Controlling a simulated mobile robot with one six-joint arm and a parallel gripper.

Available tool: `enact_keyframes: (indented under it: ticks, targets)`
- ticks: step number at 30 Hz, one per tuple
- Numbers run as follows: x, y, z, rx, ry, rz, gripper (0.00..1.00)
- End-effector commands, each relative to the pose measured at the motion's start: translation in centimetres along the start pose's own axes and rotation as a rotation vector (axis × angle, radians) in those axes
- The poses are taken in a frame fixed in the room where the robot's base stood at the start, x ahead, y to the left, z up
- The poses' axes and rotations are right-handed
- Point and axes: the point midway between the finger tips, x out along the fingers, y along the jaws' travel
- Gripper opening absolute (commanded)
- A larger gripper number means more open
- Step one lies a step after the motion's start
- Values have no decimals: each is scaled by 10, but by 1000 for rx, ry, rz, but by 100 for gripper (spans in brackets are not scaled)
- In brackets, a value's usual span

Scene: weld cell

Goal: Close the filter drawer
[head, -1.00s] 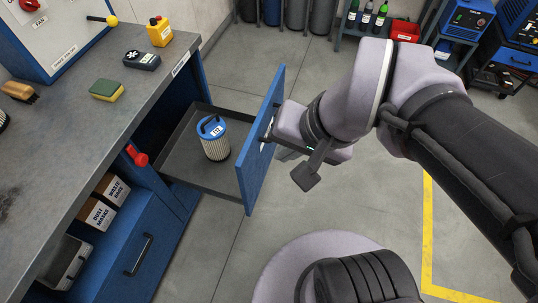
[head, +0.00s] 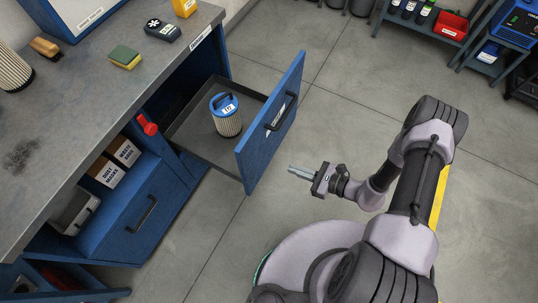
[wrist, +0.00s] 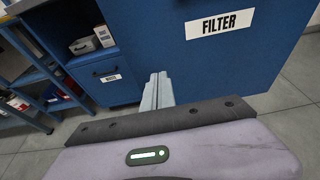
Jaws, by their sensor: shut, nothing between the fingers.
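The filter drawer (head: 270,128) is pulled out from under the workbench, its blue front standing well clear of the cabinet. Its dark handle (head: 275,115) is on the outer face. A blue-topped filter cartridge (head: 228,117) stands upright inside. In the wrist view the drawer front (wrist: 230,60) fills the upper right, with its white "FILTER" label (wrist: 222,25). My gripper (head: 291,170) is shut and empty, in front of and to the right of the drawer front in the head view, apart from it. Its closed fingers (wrist: 157,84) also show in the wrist view, pointing toward the cabinet.
A red handle (head: 147,125) sticks out at the bench side, left of the drawer. A lower blue drawer (head: 140,215) is shut. The bench top holds a sponge (head: 125,57) and a brush (head: 46,47). Grey floor right of the drawer is free.

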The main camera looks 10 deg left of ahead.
Motion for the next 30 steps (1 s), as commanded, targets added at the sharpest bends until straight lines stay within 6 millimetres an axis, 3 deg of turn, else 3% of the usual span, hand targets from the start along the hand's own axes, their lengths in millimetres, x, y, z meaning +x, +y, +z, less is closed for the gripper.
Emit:
enact_keyframes:
  ticks: [9,15,21,30]
  targets:
    - [71,2,-3,-3,0,8,0]
    - [106,2,6,-3,-1,6,0]
    - [120,2,11,-1,0,4,0]
    - [121,1,12,0,0,4,0]
